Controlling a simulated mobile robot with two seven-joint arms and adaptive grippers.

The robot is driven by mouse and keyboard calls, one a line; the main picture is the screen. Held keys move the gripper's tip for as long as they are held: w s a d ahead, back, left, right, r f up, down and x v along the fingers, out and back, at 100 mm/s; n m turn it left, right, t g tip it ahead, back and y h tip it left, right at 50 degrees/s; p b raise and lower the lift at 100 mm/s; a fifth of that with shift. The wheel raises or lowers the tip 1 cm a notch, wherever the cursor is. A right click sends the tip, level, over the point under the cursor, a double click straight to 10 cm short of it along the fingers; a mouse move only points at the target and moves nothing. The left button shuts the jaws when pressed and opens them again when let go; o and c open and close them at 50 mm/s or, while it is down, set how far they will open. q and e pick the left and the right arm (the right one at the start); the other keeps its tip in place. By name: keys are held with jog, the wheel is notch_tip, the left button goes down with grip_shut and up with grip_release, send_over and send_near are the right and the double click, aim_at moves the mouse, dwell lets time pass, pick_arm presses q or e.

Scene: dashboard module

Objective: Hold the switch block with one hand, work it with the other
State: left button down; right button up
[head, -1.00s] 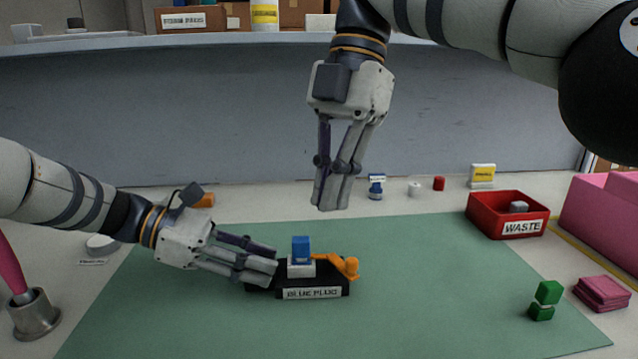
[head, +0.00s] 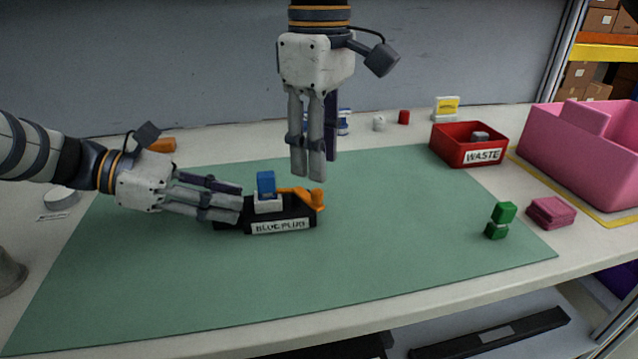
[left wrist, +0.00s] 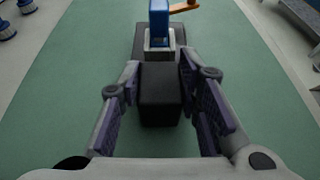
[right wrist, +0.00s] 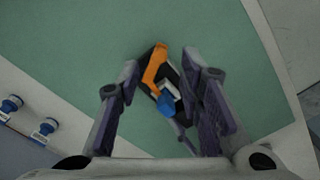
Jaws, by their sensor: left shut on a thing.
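The black switch block (head: 302,216), labelled BLUE PLUG, lies on the green mat (head: 400,240). A blue plug (head: 266,184) stands upright in its white socket (head: 267,203). An orange lever (head: 316,199) sits at the block's right end, its arm pointing back to the left. My left gripper (head: 240,206) is shut on the block's left end; the left wrist view shows the black end (left wrist: 160,92) between its fingers. My right gripper (head: 309,176) points down, just above and behind the lever. In the right wrist view its fingers are spread, with the lever (right wrist: 155,62) beyond them, apart.
A red WASTE bin (head: 468,146) and a pink bin (head: 590,150) stand at the right. Green blocks (head: 500,221) and a pink stack (head: 551,211) lie at the right. Small bottles stand behind the mat. The mat in front of the block is clear.

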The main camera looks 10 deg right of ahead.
aim_at(319, 191)
notch_tip(319, 191, down, 6)
jog(key=shift+r, duration=0.15)
grip_shut()
jog(key=shift+w+d+n, duration=0.25)
jog(key=shift+d+n, duration=0.1)
jog(key=shift+n, duration=0.45)
grip_release()
jog(key=shift+r, duration=0.1)
